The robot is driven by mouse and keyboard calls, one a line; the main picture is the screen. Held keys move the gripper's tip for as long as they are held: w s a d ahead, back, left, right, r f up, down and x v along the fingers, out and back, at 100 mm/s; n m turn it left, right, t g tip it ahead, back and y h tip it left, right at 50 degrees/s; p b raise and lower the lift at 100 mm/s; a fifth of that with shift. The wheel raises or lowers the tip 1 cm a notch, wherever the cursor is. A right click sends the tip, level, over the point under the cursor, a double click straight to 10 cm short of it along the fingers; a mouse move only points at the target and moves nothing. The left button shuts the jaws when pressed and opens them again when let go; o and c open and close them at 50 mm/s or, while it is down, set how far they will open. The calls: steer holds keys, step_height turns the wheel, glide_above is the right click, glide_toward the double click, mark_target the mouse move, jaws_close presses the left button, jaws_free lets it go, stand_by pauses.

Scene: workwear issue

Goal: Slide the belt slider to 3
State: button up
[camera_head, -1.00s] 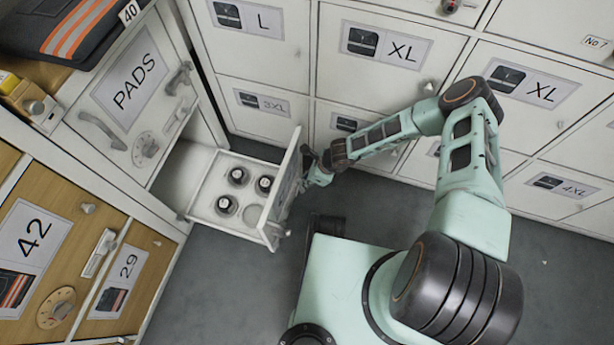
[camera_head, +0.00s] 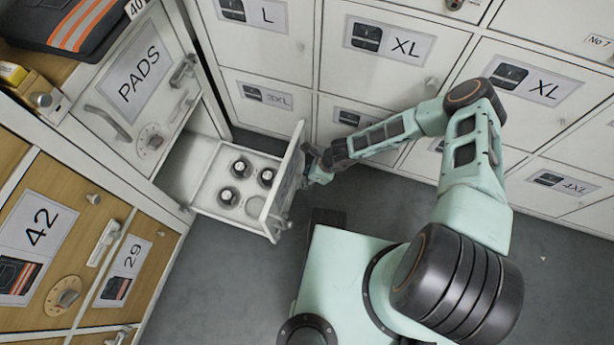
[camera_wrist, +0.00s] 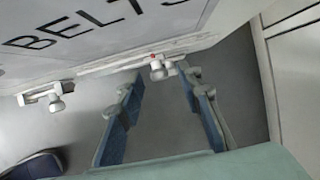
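The belt slider is a small pale knob with a red mark (camera_wrist: 158,68) on a long narrow track (camera_wrist: 130,63) below the BELTS label (camera_wrist: 80,25) in the wrist view. The numbers along the track cannot be read. My gripper (camera_wrist: 165,100) has its two blue-padded fingers spread apart, with the knob just beyond and between their tips; I cannot tell whether they touch it. In the head view my gripper (camera_head: 309,166) is at the outer face of the pulled-out drawer (camera_head: 277,222), and the slider is hidden there.
The open drawer holds several round dark-topped items. The PADS door (camera_head: 140,75) is above it, and the wooden 42 door (camera_head: 75,228) is at left. Grey floor (camera_head: 225,290) is clear before the drawer.

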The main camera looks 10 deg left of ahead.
steer(key=v, duration=1.1)
steer(key=shift+d+r, duration=0.15)
steer(key=shift+r, duration=0.25)
